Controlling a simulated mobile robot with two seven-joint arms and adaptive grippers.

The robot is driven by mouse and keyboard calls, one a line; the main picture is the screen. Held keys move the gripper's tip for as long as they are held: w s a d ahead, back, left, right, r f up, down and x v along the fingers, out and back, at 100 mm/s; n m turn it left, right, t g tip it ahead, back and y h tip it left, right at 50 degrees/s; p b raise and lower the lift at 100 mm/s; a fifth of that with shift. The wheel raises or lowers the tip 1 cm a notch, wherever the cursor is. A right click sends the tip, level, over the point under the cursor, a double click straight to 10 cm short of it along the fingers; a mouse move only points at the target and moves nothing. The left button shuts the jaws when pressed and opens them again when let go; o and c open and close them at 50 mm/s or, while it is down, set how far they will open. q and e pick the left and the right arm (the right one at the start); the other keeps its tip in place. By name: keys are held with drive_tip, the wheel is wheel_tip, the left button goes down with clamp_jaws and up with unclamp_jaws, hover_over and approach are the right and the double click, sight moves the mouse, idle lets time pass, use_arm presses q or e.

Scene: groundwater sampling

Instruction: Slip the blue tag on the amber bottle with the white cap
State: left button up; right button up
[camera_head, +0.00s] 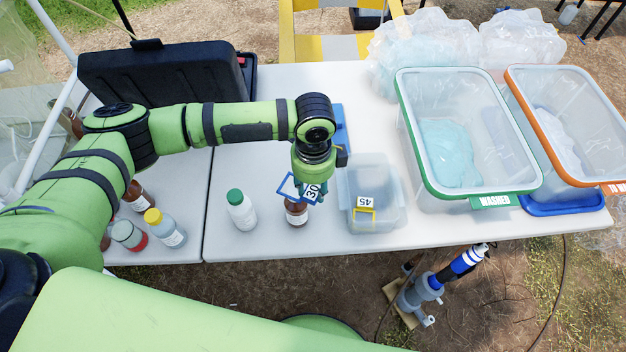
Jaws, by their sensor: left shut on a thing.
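The blue tag (289,187) is a square blue frame with a white plate reading 30. My left gripper (313,193) is shut on it, pointing down and holding it at the near part of the table. An amber bottle (297,218) with a white label stands upright directly below the tag. The tag and gripper hide the bottle's top, so its cap does not show. I cannot tell whether the tag is around the bottle's neck or just above it. My right gripper is not in view.
A clear bin (386,213) with a yellow tag reading 45 stands right of the amber bottle. A green-capped white bottle (241,212) stands to its left. Green-rimmed (406,130) and orange-rimmed (531,125) tubs fill the right. A black case (165,75) stands at the back left.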

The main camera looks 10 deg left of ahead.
use_arm(q)
drive_tip(key=shift+f, duration=0.35)
idle(0.3)
drive_tip(key=shift+p, duration=0.4)
drive_tip(key=shift+p, duration=0.4)
drive_tip(key=shift+f, duration=0.25)
idle(0.4)
drive_tip(key=shift+f+b, duration=0.4)
drive_tip(key=shift+f, duration=0.35)
drive_tip(key=o, duration=1.2)
drive_tip(key=shift+c, duration=0.2)
